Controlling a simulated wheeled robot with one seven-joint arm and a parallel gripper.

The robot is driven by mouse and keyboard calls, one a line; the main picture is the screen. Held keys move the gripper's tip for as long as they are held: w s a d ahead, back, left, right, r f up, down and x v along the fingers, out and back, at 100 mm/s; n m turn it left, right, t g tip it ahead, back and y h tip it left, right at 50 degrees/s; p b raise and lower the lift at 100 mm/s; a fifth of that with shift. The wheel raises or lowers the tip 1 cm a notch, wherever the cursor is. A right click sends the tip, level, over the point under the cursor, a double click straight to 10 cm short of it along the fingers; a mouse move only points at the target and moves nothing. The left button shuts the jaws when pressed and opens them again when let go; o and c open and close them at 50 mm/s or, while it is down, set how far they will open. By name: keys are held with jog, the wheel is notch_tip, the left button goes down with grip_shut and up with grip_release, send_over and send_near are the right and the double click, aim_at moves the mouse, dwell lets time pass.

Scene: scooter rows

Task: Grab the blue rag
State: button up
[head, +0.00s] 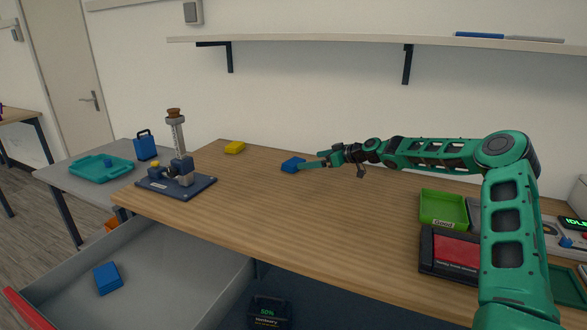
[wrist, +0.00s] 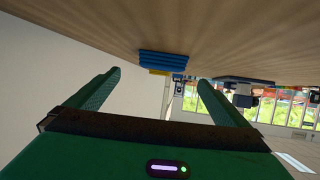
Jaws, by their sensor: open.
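A small blue folded block, which looks like the blue rag (head: 292,164), lies on the wooden table just left of my gripper (head: 312,165). In the wrist view the blue rag (wrist: 163,63) shows ahead, between the two green fingers of my gripper (wrist: 159,79) but beyond their tips. The fingers are spread apart with nothing between them. My gripper is low, close to the table surface. Another blue block (head: 107,279) lies in the open grey drawer at the lower left; I cannot tell whether it is cloth.
A stand on a dark blue base (head: 177,186) is at the left. A green tray (head: 443,208) and a black-and-red box (head: 450,252) are at the right. The table's middle is clear.

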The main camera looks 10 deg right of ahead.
aim_at(296, 162)
jog(key=x, duration=1)
jog(key=shift+a, duration=0.15)
jog(key=shift+c, duration=0.6)
jog(key=c, duration=1)
